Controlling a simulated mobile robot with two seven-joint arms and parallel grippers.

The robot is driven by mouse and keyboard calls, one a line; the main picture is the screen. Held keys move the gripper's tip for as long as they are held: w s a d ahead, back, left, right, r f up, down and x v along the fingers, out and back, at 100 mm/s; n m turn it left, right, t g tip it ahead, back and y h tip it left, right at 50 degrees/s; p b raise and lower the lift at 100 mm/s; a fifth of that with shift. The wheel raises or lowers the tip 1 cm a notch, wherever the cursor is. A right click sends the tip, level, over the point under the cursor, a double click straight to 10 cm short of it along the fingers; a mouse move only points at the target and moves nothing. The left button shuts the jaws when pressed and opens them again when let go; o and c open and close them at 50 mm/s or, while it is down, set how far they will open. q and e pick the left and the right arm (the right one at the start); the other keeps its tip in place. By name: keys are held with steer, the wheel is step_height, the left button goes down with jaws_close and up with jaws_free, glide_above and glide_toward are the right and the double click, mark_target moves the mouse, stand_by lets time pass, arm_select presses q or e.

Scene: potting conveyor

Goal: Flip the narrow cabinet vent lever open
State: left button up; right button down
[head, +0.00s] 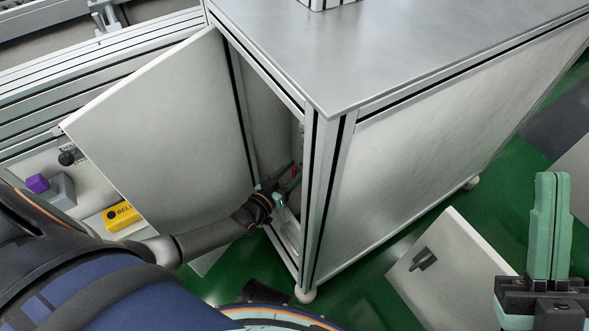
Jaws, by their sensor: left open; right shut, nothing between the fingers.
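The narrow cabinet (415,150) has a grey metal top and light side panels. Its door (165,120) stands swung open to the left. My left gripper (290,176) reaches into the opening with its green fingers apart. The cabinet's right frame post hides much of the interior. My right gripper (550,225) is shut and empty at the right, outside the cabinet.
A white panel with a black handle (423,259) is low at the right. At the left are a black knob (67,157), a purple button (38,184) and a yellow labelled block (121,216). Green floor (365,295) shows in front of the cabinet. The open door edge flanks my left arm.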

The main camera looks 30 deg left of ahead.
arm_select(q)
steer(key=s+a+r+p, duration=0.1)
steer(key=s+p, duration=0.3)
steer(key=s, duration=0.8)
steer(key=shift+s+a, duration=0.15)
steer(key=shift+a, duration=0.3)
